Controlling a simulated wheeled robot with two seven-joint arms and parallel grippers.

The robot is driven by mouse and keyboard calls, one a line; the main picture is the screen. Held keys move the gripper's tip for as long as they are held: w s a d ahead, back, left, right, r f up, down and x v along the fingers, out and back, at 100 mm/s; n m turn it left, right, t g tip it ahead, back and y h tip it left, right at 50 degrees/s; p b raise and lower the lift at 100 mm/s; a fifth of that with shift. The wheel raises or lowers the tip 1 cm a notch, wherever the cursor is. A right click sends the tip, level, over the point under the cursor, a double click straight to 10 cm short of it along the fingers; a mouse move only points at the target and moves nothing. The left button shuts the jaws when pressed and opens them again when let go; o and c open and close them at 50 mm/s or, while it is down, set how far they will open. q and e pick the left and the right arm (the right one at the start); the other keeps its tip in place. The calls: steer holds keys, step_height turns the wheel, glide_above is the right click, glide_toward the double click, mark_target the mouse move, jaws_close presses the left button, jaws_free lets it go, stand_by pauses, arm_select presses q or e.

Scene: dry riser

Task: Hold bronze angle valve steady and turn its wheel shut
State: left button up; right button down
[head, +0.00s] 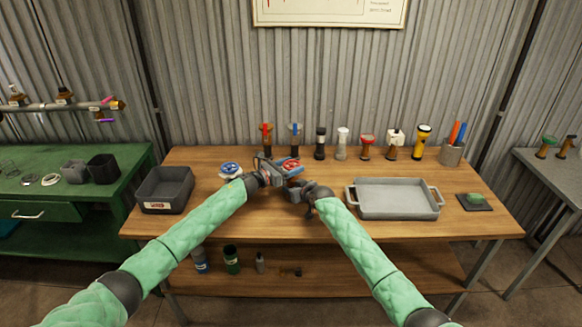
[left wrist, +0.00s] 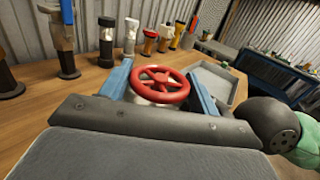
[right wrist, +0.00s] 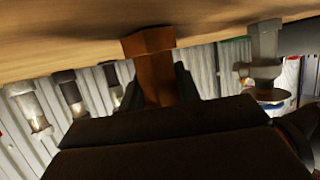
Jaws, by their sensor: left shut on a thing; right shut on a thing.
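My left gripper (head: 280,168) is shut on this wheel. In the left wrist view the spoked red wheel (left wrist: 160,83) sits between the two blue fingers. My right gripper (head: 294,183) is lower and shut on the valve's body. In the tilted right wrist view the brown bronze body (right wrist: 153,70) stands on the wood between the dark fingers. My grippers hide most of the valve in the head view.
A dark bin (head: 165,190) lies further left, a grey tray (head: 393,199) to the right. The table's front strip is clear.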

arm_select(q)
steer(key=shift+a, duration=0.15)
stand_by(0.4)
steer(key=o, duration=1)
steer(key=shift+c, duration=0.2)
steer(key=v, duration=1.1)
steer(key=shift+a, duration=0.5)
